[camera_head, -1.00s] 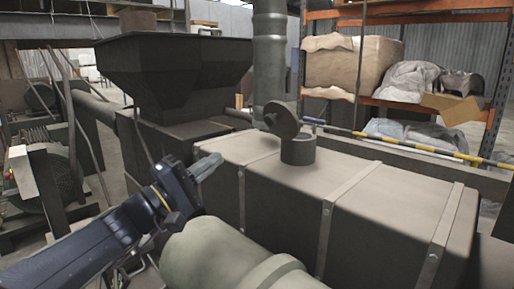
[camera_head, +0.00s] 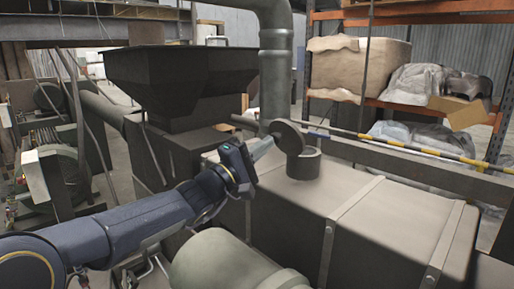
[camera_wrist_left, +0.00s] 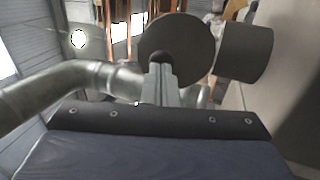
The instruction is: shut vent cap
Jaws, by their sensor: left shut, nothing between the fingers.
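The vent cap (camera_head: 288,137) is a dark grey round disc standing open, tilted up at the left side of a short round vent pipe (camera_head: 304,164) on top of a long grey-brown tank (camera_head: 345,205). My left gripper (camera_head: 267,145) is shut and empty, with its fingertips at the outer face of the cap. In the left wrist view the closed fingers (camera_wrist_left: 162,75) point at the cap (camera_wrist_left: 178,48) and overlap its lower part, and the vent pipe (camera_wrist_left: 246,52) shows to the right of it. I cannot tell whether the fingers touch the cap. My right gripper is not in view.
A tall vertical duct (camera_head: 276,75) stands just behind the cap. A dark hopper (camera_head: 180,85) is to the left. A yellow-and-black striped bar (camera_head: 420,153) runs behind the tank. A pale cylinder (camera_head: 222,262) is in front. The tank top right of the vent pipe is clear.

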